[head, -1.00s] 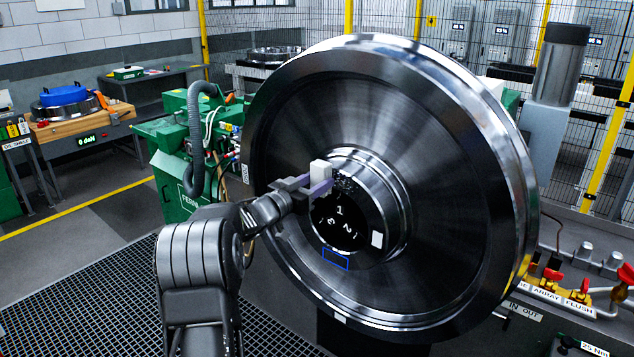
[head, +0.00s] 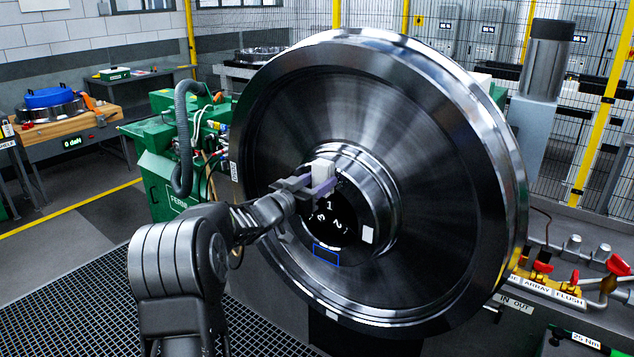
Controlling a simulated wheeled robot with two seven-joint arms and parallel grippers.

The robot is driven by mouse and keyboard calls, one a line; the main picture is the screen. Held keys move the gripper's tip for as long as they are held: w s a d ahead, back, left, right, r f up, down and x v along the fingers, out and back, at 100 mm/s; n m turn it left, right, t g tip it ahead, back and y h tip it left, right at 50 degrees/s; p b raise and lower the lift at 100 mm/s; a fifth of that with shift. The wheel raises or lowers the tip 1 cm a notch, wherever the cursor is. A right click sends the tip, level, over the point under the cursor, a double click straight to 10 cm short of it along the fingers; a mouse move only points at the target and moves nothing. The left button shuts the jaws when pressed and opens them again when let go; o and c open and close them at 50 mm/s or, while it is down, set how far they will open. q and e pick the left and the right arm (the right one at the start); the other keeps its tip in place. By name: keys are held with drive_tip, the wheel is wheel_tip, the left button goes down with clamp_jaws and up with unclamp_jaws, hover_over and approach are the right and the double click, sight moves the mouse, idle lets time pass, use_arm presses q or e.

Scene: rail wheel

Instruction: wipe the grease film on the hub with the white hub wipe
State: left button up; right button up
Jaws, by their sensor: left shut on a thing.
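The big steel rail wheel (head: 440,175) stands upright in the middle of the head view. Its hub (head: 380,200) protrudes toward me, with a dark end face (head: 335,232) marked 1, 2 and 3. My left gripper (head: 318,188) is shut on the white hub wipe (head: 323,168), a small white block at the upper left of the hub face. Whether the wipe touches the hub is hard to tell. The grease film cannot be made out clearly; the wipe and fingers hide part of the hub's upper edge. My right gripper is not in view.
A green machine (head: 160,180) with a grey hose stands left behind the wheel. A wooden-topped bench (head: 65,125) is further left. Valves and pipes (head: 585,275) are at the lower right. A dark floor grating (head: 80,310) lies at the lower left.

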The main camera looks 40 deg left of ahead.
use_arm(q)
drive_tip(key=d+b, duration=0.2)
drive_tip(key=d, duration=0.2)
drive_tip(key=shift+d, duration=0.2)
drive_tip(key=shift+a, duration=0.1)
approach(341, 180)
drive_tip(key=shift+w+a, duration=0.1)
drive_tip(key=shift+w, duration=0.15)
idle(0.5)
drive_tip(key=shift+s, duration=1.5)
